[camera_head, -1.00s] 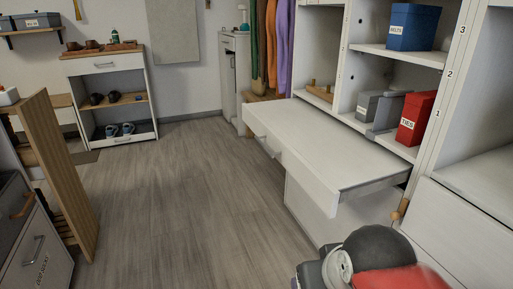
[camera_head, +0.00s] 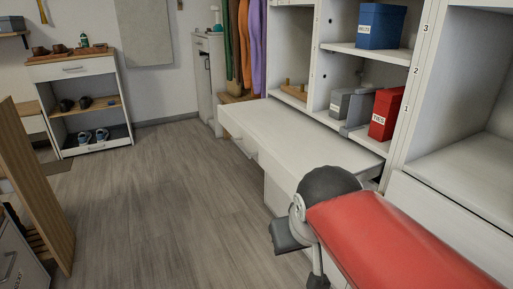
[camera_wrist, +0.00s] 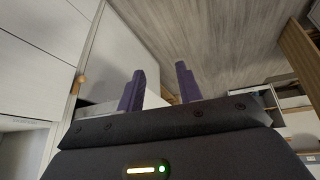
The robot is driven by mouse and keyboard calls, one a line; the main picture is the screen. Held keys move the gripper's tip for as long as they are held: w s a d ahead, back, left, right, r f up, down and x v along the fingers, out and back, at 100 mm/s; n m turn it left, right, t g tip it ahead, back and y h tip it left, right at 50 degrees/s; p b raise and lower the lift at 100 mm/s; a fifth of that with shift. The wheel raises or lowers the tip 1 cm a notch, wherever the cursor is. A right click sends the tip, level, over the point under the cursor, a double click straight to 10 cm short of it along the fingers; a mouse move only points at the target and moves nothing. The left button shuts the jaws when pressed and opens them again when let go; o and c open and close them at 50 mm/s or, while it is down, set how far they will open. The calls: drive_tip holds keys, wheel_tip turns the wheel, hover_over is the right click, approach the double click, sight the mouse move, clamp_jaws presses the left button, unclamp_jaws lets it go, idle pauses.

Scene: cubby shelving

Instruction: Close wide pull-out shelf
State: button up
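The wide pull-out shelf (camera_head: 300,135) is a long white board with a drawer-like front, sticking out of the white cubby unit in the head view. Its near front corner is hidden behind my arm. In the wrist view my gripper (camera_wrist: 160,85) shows two dark purple fingers standing apart with nothing held between them. A white surface, possibly part of the shelf, shows just beyond and beside the fingers; I cannot tell whether they touch it. The gripper's fingers cannot be made out in the head view.
The cubbies above the shelf hold a red box (camera_head: 386,114), a grey box (camera_head: 345,104) and a blue box (camera_head: 381,26). A wooden board (camera_head: 38,190) stands at the left. A shoe rack (camera_head: 92,100) is at the back. The wooden floor (camera_head: 160,190) between is clear.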

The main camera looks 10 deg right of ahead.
drive_tip(key=shift+n+h, duration=0.4)
drive_tip(key=shift+h, duration=0.5)
drive_tip(key=w+r, duration=0.2)
drive_tip(key=w, duration=0.2)
drive_tip(key=w+a+r, duration=0.1)
drive_tip(key=w+r, duration=0.1)
drive_tip(key=w, duration=0.3)
drive_tip(key=w+r+p, duration=0.1)
drive_tip(key=w+r, duration=0.1)
drive_tip(key=w, duration=0.3)
drive_tip(key=shift+a+r, duration=0.25)
drive_tip(key=shift+a, duration=0.15)
clamp_jaws()
drive_tip(key=w+a+r+h, duration=0.1)
drive_tip(key=w+a, duration=0.2)
drive_tip(key=w, duration=0.5)
drive_tip(key=w+a+h, duration=0.1)
drive_tip(key=w+a, duration=0.1)
drive_tip(key=w, duration=0.6)
drive_tip(key=p, duration=0.1)
approach(264, 155)
wheel_tip(264, 155, down, 4)
drive_tip(key=w, duration=0.1)
drive_tip(key=shift+w+d+f+n+t, duration=0.1)
drive_tip(key=shift+w+d+n+t, duration=0.25)
drive_tip(key=shift+d, duration=0.45)
drive_tip(key=shift+w+d, duration=0.1)
drive_tip(key=shift+d, duration=0.05)
